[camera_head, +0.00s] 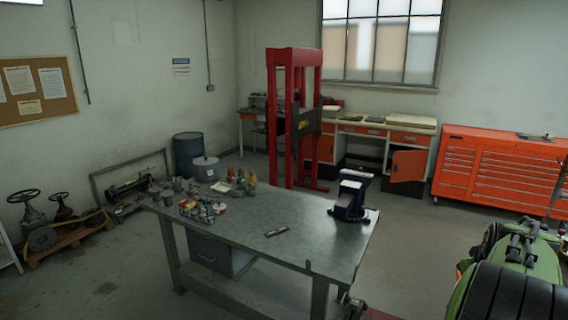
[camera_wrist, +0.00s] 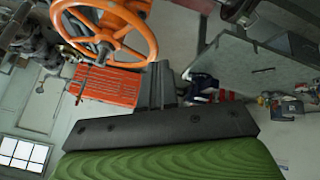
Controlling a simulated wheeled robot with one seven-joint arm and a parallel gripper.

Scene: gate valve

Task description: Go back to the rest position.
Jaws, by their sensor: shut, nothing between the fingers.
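My gripper (camera_wrist: 161,72) shows in the wrist view, its dark fingers together with nothing between them. An orange handwheel (camera_wrist: 149,38) is at the upper left of that view. It appears apart from my fingertips, though the depth is hard to judge. Part of a dark round thing (camera_wrist: 238,8) is cut off at the top edge. The wrist view is strongly tilted. My fingertips are not identifiable in the head view.
A metal workbench (camera_head: 318,244) with a blue vise (camera_head: 350,196) stands centrally. A red press frame (camera_head: 272,110) and an orange tool cabinet (camera_head: 495,165) stand behind. Valves with dark handwheels (camera_head: 24,196) rest on a pallet at left. Some grey floor (camera_head: 420,240) is clear right of the bench.

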